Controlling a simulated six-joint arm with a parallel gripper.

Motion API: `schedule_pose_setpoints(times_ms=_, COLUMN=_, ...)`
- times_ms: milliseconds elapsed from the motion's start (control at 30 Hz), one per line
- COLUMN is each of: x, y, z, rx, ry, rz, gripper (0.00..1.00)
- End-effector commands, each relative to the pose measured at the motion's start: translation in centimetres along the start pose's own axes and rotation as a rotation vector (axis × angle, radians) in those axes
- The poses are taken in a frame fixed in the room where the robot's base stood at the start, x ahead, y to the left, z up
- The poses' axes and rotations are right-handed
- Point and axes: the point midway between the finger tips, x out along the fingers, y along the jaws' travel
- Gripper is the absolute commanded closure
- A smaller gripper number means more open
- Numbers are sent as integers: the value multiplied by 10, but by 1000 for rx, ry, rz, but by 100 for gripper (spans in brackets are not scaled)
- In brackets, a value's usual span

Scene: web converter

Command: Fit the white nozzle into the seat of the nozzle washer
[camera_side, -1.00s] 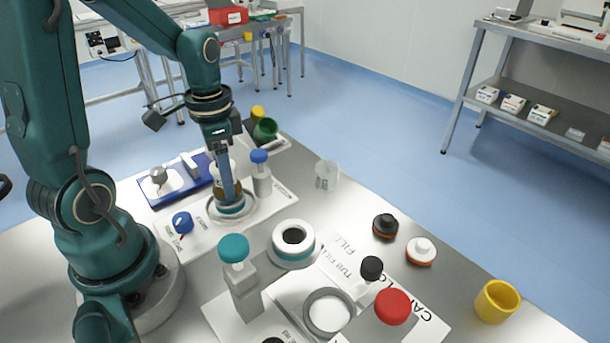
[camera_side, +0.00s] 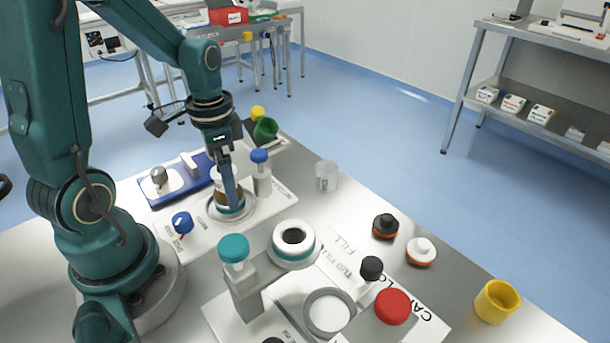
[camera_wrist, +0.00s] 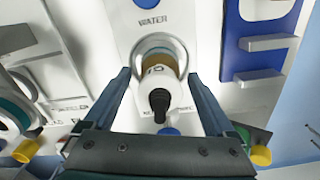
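A small white piece with an orange rim, apparently the white nozzle (camera_side: 421,250), stands at the right of the bench. No label names the nozzle washer; a round seat (camera_side: 250,210) is in the left panel, beside a blue knob (camera_side: 182,222). My gripper (camera_side: 229,205) points down over this seat, with its fingers at the sides of an amber-and-white container (camera_side: 229,200). The wrist view shows the container's white body and black tip (camera_wrist: 159,102) between the two fingers. Whether the fingertips press on it is unclear.
A black piece (camera_side: 385,225) stands near the white one, with a yellow cup (camera_side: 497,301) farther right. A white ring-shaped part (camera_side: 293,238), a teal-topped post (camera_side: 234,248) and a red knob (camera_side: 393,306) crowd the front. A clear cup (camera_side: 326,175) stands behind.

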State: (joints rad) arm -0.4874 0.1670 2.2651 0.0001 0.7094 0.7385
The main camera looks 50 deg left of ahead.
Motion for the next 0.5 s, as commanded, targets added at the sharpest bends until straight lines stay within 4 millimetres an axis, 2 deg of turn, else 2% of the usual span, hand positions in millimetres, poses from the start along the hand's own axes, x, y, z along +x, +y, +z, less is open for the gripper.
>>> schedule_pose_setpoints(times_ms=233, x=-6, y=0, z=0, rx=0, ry=2, rz=-2, gripper=10)
schedule_pose_setpoints(times_ms=500, x=-39, y=-1, z=-1, rx=0, ry=5, rz=-4, gripper=10)
